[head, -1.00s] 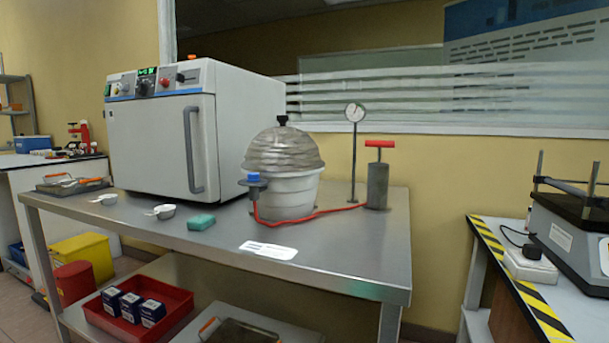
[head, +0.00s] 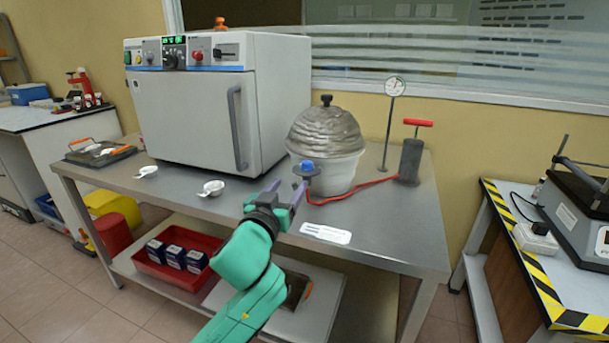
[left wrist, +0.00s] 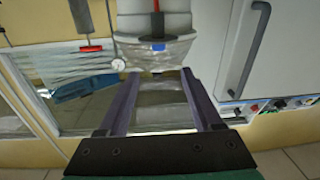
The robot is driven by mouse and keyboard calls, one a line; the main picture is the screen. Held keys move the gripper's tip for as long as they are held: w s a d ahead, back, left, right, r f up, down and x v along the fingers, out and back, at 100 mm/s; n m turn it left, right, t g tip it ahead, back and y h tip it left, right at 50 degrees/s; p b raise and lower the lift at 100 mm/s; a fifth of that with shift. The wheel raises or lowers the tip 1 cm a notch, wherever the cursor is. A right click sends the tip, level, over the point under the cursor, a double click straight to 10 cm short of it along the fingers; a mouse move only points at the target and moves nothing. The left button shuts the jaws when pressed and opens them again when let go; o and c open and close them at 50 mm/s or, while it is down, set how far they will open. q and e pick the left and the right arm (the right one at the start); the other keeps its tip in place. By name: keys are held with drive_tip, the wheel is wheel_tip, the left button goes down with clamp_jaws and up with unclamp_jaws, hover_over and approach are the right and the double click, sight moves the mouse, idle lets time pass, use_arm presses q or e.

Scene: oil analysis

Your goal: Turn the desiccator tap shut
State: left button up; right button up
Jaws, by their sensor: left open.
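The desiccator (head: 325,145) has a ribbed, clear-looking domed lid with a black knob on a white bowl, and stands upright on the metal bench. Its blue tap (head: 307,166) sits on a grey fitting at the bowl's front left, with a red hose leading from it. My left gripper (head: 286,188) is open and empty, just left of and below the tap in the head view, its purple fingers pointing toward it. In the left wrist view, the blue tap (left wrist: 157,46) shows beyond the gap between the fingers (left wrist: 160,74). My right gripper is not in view.
The white oven (head: 205,110) stands left of the desiccator. A hand pump (head: 411,160) and a gauge on a stand (head: 394,88) are at the right. A white label (head: 326,233) and small white dishes (head: 211,188) lie on the bench (head: 390,235). The front right of the bench is clear.

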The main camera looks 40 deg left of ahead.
sight(306, 165)
use_arm(q)
drive_tip(key=x, duration=1.1)
drive_tip(key=shift+w+f+b, duration=0.1)
drive_tip(key=shift+w+b, duration=0.25)
drive_tip(key=shift+b, duration=0.05)
drive_tip(key=shift+w+a+f, duration=0.1)
drive_tip(key=shift+w+a, duration=0.15)
drive_tip(key=shift+w, duration=0.2)
clamp_jaws()
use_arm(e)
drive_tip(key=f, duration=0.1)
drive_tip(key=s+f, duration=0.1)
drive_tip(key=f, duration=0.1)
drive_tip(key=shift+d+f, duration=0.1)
